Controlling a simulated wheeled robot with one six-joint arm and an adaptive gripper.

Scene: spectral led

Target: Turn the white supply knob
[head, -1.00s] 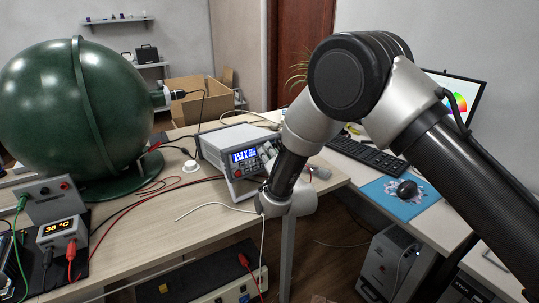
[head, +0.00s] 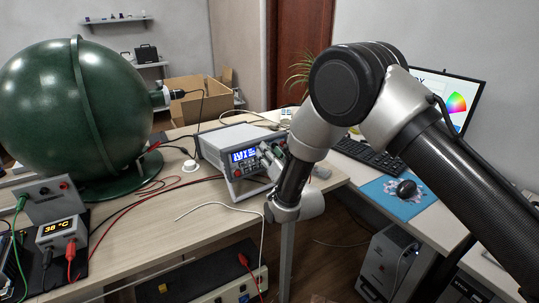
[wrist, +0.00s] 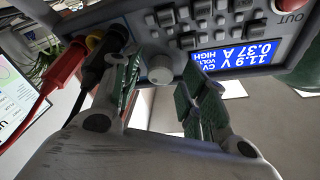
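The white knob (wrist: 160,69) shows in the wrist view on the front panel of the power supply (wrist: 130,22). The knob lies between the two fingers of my gripper (wrist: 163,74). The fingers are apart, with a visible gap on each side of the knob. The supply's lit blue display (wrist: 238,50) reads 11.9 V and 0.37 A. In the head view the supply (head: 232,143) stands near the table's right edge, and my gripper (head: 271,158) is at the right part of its front. The knob is hidden there.
Red and black plugs (wrist: 72,65) stick out of the panel beside my finger in the wrist view. A green sphere (head: 75,110) stands left on the table (head: 150,215). A keyboard (head: 368,155) and mouse (head: 407,188) lie on the right desk. Loose cables cross the table.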

